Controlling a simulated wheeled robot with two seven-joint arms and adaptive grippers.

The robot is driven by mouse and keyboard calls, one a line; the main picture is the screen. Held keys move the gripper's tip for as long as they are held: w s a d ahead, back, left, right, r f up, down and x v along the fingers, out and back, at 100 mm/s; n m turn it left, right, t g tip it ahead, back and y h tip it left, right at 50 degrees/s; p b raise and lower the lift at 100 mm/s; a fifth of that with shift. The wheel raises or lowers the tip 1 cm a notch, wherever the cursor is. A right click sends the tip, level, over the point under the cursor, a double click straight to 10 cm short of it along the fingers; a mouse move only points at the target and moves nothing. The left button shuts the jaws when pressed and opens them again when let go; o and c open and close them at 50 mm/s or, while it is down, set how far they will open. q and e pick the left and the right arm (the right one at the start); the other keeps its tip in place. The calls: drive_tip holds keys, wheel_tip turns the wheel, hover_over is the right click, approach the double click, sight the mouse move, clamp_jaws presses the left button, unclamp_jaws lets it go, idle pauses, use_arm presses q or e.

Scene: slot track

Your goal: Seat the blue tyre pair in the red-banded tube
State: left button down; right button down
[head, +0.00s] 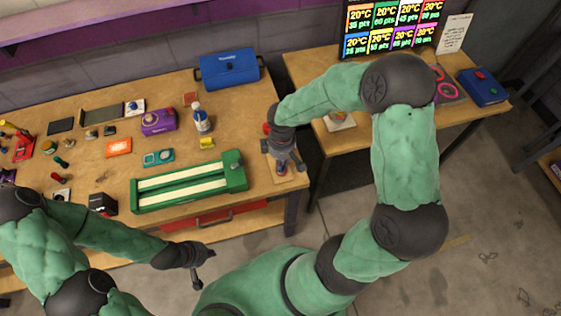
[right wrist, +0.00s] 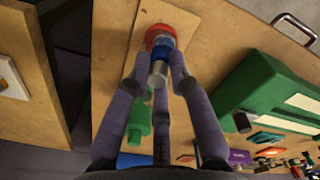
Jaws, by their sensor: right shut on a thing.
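My right gripper (head: 283,160) is at the right end of the workbench, pointing down over a small wooden plate (head: 291,177). In the right wrist view, my right gripper (right wrist: 162,62) is shut on the blue tyre pair (right wrist: 161,52), with a silver cylindrical end (right wrist: 158,74) towards the camera. The red-banded tube (right wrist: 160,33) shows just beyond the blue part, on the wooden plate. Whether the blue part is inside the tube or only against it, I cannot tell. My left gripper (head: 204,269) hangs in front of the bench, empty, its fingers apart.
A green slot track (head: 190,183) with pale lanes lies just left of my right gripper. A spray bottle (head: 201,119), a yellow block (head: 207,143) and a blue case (head: 229,68) stand behind it. A gap separates the bench from the right-hand table (head: 470,118).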

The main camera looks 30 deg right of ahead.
drive_tip(key=shift+s, duration=0.2)
drive_tip(key=c, duration=1.1)
unclamp_jaws()
drive_tip(key=shift+a, duration=0.1)
drive_tip(key=shift+r, duration=0.15)
wheel_tip(320, 180, up, 12)
drive_tip(key=p, duration=0.2)
drive_tip(key=shift+p, duration=0.35)
